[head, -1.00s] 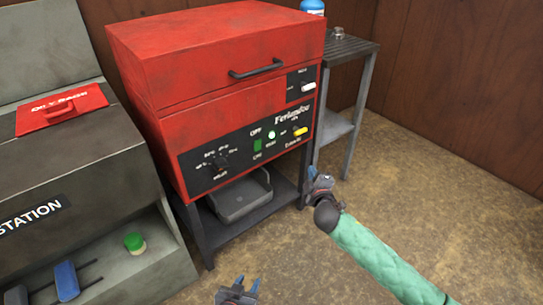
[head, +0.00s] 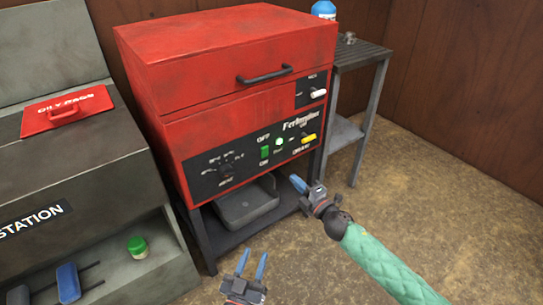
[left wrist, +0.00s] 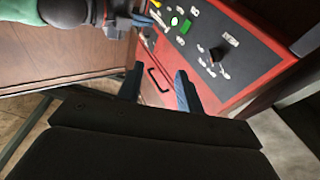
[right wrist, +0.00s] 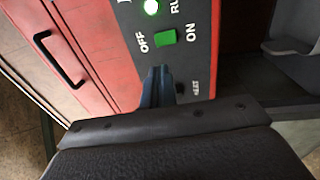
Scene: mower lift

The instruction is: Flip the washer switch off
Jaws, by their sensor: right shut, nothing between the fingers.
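The washer (head: 225,60) is a red box with a black control panel (head: 196,178) on its front. The green washer switch (head: 264,152) sits between OFF and ON labels; it also shows in the right wrist view (right wrist: 165,38). I cannot tell which end is pressed in. A round green light (head: 279,141) beside it is lit. My right gripper (head: 299,184) is shut and empty, in front of the panel and below the switch; its fingertips (right wrist: 158,70) appear just below the switch in the right wrist view. My left gripper (head: 252,264) is open and empty, low in front of the washer.
The panel also has a dark knob (head: 226,170), a yellow switch (head: 308,138) and a white switch (head: 318,93). A handle (head: 265,74) juts from the lid. A grey side table (head: 357,55) stands at right, a grey station (head: 80,180) at left. Floor at right is clear.

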